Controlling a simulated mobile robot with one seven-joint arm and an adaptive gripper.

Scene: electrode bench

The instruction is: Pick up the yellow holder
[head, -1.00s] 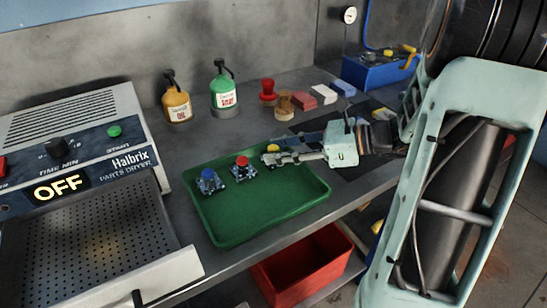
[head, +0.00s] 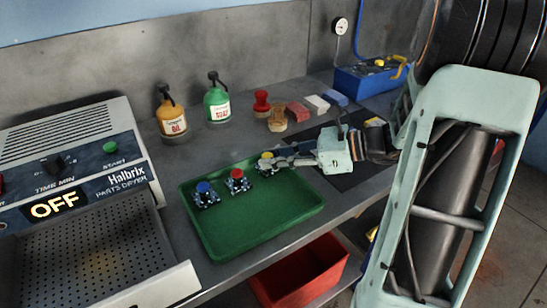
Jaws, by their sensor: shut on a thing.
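The yellow holder (head: 266,157) is at the back right of the green tray (head: 262,226), with its yellow top showing. My gripper (head: 271,161) reaches in from the right, low over the tray, and is shut on the yellow holder. The fingers hide part of the holder, and I cannot tell whether its base touches the tray. A red-topped holder (head: 237,180) and a blue-topped holder (head: 205,194) stand upright in the tray to the left, apart from the gripper.
The parts dryer (head: 80,160) reads OFF at the left. An oil bottle (head: 172,118) and a soap bottle (head: 216,102) stand behind the tray. Small blocks, a dark mat (head: 345,182) and a blue toolbox (head: 365,80) are further right. A red bin (head: 300,275) sits below the bench edge.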

